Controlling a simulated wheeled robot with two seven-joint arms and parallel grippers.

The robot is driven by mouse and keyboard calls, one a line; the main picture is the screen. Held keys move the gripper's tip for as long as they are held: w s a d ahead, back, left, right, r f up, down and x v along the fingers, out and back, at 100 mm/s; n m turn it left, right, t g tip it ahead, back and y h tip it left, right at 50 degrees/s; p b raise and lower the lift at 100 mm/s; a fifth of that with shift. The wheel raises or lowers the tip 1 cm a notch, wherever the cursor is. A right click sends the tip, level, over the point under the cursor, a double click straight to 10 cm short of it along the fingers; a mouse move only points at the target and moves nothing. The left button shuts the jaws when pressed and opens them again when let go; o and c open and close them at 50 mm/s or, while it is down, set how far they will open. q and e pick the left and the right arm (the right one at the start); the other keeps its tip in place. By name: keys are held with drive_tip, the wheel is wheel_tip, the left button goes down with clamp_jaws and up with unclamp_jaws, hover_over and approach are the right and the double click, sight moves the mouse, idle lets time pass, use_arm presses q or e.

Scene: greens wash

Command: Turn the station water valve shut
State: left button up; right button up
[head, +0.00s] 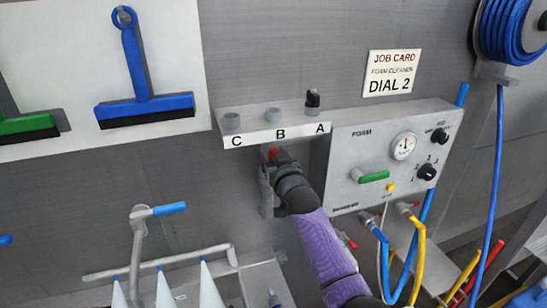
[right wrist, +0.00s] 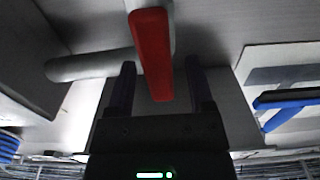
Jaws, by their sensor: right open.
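A red lever handle (right wrist: 152,55) on a grey pipe (right wrist: 88,66) fills the upper middle of the right wrist view. A small red part (head: 272,153) of it shows in the head view, just below the lettered shelf; my gripper hides most of it. My right gripper (head: 268,178) is at this lever with its fingers apart. In the right wrist view the fingers (right wrist: 160,82) stand on either side of the handle's lower end, with gaps visible; I cannot tell the depth between them. My left gripper is not in view.
The shelf (head: 231,141) marked C, B, A is just above my gripper. Right of it is a control panel (head: 345,150) with a green handle (head: 375,177), a gauge (head: 403,146) and knobs. A blue-handled tap (head: 170,208) stands lower left. Blue and yellow hoses (head: 419,255) hang at right.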

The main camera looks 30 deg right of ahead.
drive_tip(key=shift+c, duration=0.3)
clamp_jaws()
idle(1.1)
